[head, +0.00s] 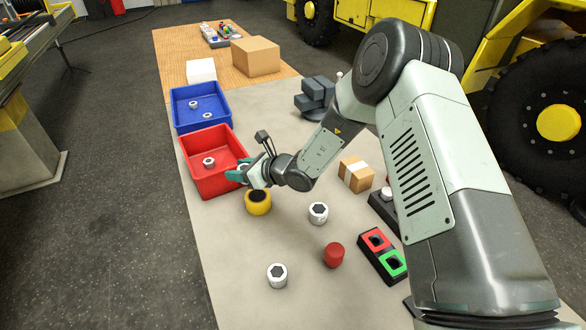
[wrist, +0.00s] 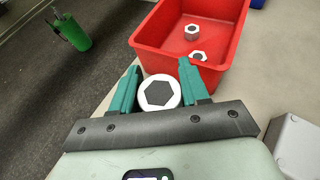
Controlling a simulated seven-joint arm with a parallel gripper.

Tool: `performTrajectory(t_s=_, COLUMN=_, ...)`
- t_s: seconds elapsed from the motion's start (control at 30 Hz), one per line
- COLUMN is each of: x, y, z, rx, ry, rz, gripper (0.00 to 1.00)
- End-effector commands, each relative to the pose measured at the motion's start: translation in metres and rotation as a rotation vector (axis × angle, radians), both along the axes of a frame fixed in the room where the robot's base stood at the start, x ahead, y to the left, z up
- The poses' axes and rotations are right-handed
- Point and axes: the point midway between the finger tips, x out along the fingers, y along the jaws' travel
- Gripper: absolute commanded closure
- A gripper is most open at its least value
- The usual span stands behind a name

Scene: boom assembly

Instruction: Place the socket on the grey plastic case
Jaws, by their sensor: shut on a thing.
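My gripper (head: 238,174) is at the near right edge of the red bin in the head view. In the wrist view its teal fingers (wrist: 160,70) stand on either side of a white round socket (wrist: 159,92) with a dark hexagonal opening, and it is shut on it. The held socket cannot be made out in the head view. Two similar white sockets stand on the table, one near the middle (head: 318,213) and one nearer the front (head: 277,275). I cannot clearly identify the grey plastic case; a pale grey box-like shape (wrist: 298,145) shows at the wrist view's lower right.
The red bin (head: 190,183) holds nuts; the blue bin (head: 176,120) stands behind it. A yellow round part (head: 258,204), a red cylinder (head: 334,255), a red-and-green button panel (head: 383,255) and a cardboard box (head: 356,175) are nearby.

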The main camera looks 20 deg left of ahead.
Motion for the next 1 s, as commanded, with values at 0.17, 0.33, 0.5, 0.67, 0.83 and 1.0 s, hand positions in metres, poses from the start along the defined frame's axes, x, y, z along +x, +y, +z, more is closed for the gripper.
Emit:
performTrajectory(t_s=0.17, x=0.088, y=-0.038, z=0.017, rx=0.002, ry=-0.004, rz=-0.171, gripper=0.91)
performTrajectory(t_s=0.33, x=0.144, y=-0.070, z=0.031, rx=0.008, ry=-0.002, rz=-0.290, gripper=0.91)
performTrajectory(t_s=0.5, x=0.170, y=-0.088, z=0.037, rx=0.011, ry=0.001, rz=-0.349, gripper=0.91)
performTrajectory(t_s=0.67, x=0.175, y=-0.092, z=0.015, rx=0.009, ry=0.004, rz=-0.362, gripper=0.91)
performTrajectory(t_s=0.83, x=0.175, y=-0.092, z=-0.014, rx=0.011, ry=0.003, rz=-0.362, gripper=0.91)
performTrajectory(t_s=1.0, x=0.175, y=-0.092, z=-0.027, rx=0.011, ry=0.000, rz=-0.361, gripper=0.91)
